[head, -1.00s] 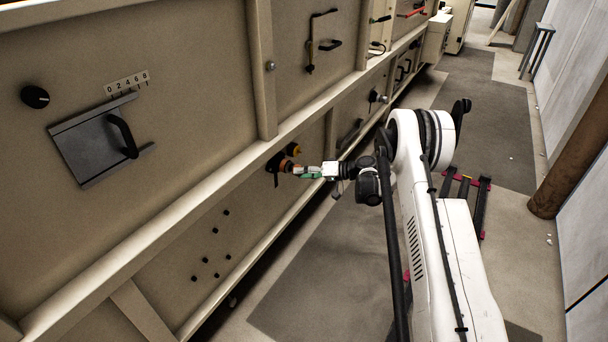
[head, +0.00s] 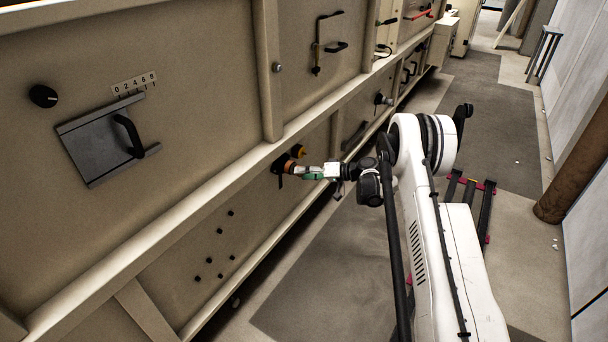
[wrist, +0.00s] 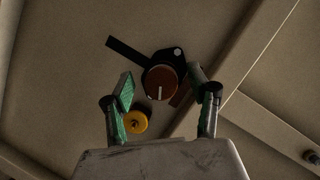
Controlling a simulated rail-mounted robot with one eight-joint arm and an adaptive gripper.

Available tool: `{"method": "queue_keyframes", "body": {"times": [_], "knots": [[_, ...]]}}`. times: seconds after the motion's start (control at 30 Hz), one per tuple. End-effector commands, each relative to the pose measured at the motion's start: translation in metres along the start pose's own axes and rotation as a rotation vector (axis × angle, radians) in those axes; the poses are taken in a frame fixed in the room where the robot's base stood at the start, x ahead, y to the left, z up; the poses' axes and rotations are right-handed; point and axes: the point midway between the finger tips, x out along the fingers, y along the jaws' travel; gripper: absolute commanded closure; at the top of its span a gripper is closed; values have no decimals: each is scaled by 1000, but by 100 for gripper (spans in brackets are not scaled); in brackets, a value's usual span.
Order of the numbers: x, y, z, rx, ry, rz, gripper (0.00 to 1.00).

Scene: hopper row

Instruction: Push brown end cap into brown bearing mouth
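A brown round end cap (wrist: 161,84) with a pale line on its face shows in the wrist view. It sits in front of a black bearing plate (wrist: 158,60) on the beige panel; how deep it sits in the bearing mouth I cannot tell. My gripper (wrist: 160,84) has its two green-padded fingers on either side of the cap. A gap shows at the left finger; the right fingertip is very near the cap's edge. In the head view my gripper (head: 302,171) reaches the brown piece (head: 290,167) beside the black plate (head: 281,165); contact is too small to tell.
A yellow knob (wrist: 136,122) is on the panel, close to my left finger in the wrist view. A beige beam (head: 190,215) runs along the panel. A lever handle (head: 128,137) sticks out at left. The floor (head: 320,260) below is clear.

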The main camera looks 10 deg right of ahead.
Motion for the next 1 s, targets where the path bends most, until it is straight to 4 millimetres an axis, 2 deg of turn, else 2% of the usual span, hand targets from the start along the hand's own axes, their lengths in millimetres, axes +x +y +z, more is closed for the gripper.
{"method": "queue_keyframes", "body": {"times": [0.27, 0.37, 0.7, 0.9, 1.0], "knots": [[-7, 0, 0, 0, 1, 1, 46], [-20, 0, -1, 0, 3, 2, 46], [-86, 0, -1, 1, 2, 1, 46], [-112, 0, 0, 0, 1, 1, 46], [-118, 0, 0, 0, 1, 1, 46]]}}
